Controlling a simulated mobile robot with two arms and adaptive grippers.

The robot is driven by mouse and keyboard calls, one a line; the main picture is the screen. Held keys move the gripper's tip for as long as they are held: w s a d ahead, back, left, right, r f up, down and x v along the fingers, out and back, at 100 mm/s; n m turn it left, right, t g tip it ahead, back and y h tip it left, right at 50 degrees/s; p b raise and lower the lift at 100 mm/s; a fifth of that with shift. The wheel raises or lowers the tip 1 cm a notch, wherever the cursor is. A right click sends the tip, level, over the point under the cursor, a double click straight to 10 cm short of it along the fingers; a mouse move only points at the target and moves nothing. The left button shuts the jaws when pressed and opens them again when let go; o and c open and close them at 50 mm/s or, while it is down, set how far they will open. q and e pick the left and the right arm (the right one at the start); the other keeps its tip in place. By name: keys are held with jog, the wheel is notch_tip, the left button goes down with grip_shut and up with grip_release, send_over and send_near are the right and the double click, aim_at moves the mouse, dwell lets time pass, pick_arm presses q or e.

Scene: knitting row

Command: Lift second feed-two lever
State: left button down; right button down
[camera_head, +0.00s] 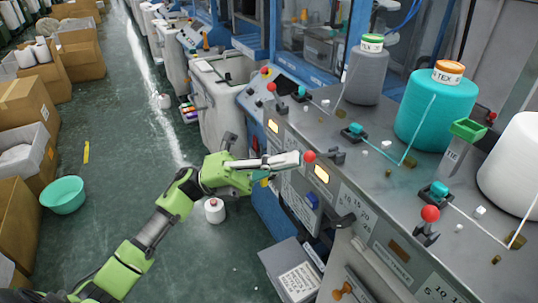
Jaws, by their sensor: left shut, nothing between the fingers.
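Several red-balled levers stand along the front edge of the grey knitting machine top (400,200). One red ball (309,157) is in the middle, above a lit amber panel. Another lever (430,213) stands nearer, at lower right, and a further one (271,87) is farther back. No label here tells me which is the second feed-two lever. My left gripper (297,159) comes in from the left, pale fingers shut and empty. Its tips are at the middle red ball, touching or just beside it; I cannot tell which. My right gripper is out of view.
Yarn cones, grey (365,75), teal (437,108) and white (515,165), stand on the machine top with thin yarns stretched across it. A grey box (291,270) stands below. Cardboard boxes (28,110) and a teal bowl (63,195) line the left. The aisle floor between is mostly clear.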

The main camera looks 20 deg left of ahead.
pick_arm(q)
jog(key=shift+d+r, duration=0.1)
jog(key=shift+d, duration=0.1)
dwell(0.3)
jog(key=shift+r+n+y+p, duration=0.3)
jog(key=shift+r+n+p, duration=0.1)
jog(key=shift+p, duration=0.25)
notch_tip(320, 180, up, 6)
jog(key=w+d+n+t+y+p, duration=0.1)
jog(key=w+n+y+p, duration=0.1)
jog(key=n+y+p, duration=0.1)
jog(key=shift+w+d+n+t+p, duration=0.3)
jog(key=shift+d+n+p, duration=0.1)
jog(key=shift+p, duration=0.35)
